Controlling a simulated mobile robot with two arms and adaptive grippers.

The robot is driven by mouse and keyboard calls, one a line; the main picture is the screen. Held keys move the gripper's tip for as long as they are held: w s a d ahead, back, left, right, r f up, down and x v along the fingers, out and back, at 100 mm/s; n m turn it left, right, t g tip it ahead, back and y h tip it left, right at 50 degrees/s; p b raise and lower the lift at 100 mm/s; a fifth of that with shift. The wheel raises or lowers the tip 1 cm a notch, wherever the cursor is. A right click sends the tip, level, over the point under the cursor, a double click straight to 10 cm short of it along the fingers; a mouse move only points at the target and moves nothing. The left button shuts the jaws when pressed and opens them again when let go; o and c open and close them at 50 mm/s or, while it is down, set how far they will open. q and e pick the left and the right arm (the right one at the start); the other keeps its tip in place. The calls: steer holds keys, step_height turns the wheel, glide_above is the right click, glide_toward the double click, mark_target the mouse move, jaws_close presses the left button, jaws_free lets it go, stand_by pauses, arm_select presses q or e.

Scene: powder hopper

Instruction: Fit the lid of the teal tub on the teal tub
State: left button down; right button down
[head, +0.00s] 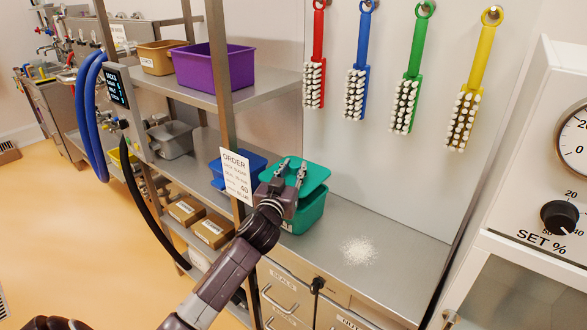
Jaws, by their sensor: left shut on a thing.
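The teal tub (306,214) stands on the steel counter, right of the middle post of the shelf. Its teal lid (315,173) is over the tub's top, and the tub's front wall shows below it. My right gripper is not in view.
A blue tub (232,170) stands left of the teal tub, partly behind an order card (236,175). White powder (358,251) lies on the counter to the right. Brushes hang on the wall behind. A purple bin (212,68) sits on the shelf above.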

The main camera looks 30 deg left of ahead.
mark_target(293, 181)
arm_select(q)
step_height(293, 181, down, 4)
steer(key=b, duration=0.3)
steer(key=shift+f, duration=0.1)
steer(key=shift+f+b, duration=0.3)
steer(key=shift+f, duration=0.05)
steer(key=c, duration=1.5)
jaws_free()
steer(key=shift+s, duration=0.1)
steer(key=v, duration=1.2)
